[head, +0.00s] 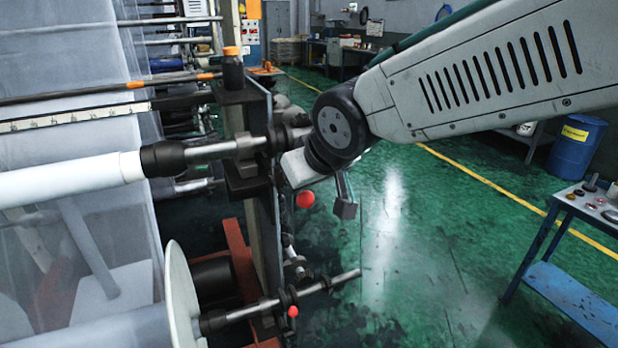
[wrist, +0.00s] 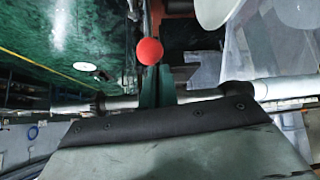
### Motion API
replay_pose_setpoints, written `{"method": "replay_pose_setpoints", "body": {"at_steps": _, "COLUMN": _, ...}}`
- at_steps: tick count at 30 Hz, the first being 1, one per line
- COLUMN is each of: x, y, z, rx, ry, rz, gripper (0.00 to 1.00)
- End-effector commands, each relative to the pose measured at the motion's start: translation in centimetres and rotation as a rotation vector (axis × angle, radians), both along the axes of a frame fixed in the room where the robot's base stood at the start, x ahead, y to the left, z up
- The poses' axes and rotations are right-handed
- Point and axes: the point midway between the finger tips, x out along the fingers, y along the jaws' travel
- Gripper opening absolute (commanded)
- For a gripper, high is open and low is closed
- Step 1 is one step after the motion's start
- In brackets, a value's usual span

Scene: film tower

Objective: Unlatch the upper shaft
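The upper shaft (head: 208,151) is a steel bar with dark collars, running from the white roll to a bracket on the machine's upright plate. A red ball knob (head: 305,199) hangs just below the shaft's outer end. The knob also shows in the wrist view (wrist: 150,51), right at my fingertips. My gripper (wrist: 157,70) has two dark green fingers that look close together, with no clear gap. I cannot see anything between them. In the head view my wrist covers the shaft's outer end and most of the gripper.
A lower shaft (head: 260,309) with its own red knob (head: 293,312) sticks out below. A dark bottle with an orange cap (head: 232,70) stands on the frame above. A blue cart (head: 575,285) and a blue barrel (head: 577,145) are at right. The green floor between is clear.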

Motion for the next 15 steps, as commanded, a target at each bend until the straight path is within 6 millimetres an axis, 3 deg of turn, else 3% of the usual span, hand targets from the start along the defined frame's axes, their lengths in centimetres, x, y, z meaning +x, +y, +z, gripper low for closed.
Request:
{"method": "replay_pose_setpoints", "body": {"at_steps": 1, "x": -0.74, "y": -0.60, "z": -1.99, "rx": -0.026, "ry": 0.042, "rz": -0.007, "gripper": 0.00}}
{"method": "replay_pose_setpoints", "body": {"at_steps": 15, "x": -0.76, "y": -0.54, "z": -2.44, "rx": -0.026, "ry": 0.044, "rz": -0.007, "gripper": 0.00}}
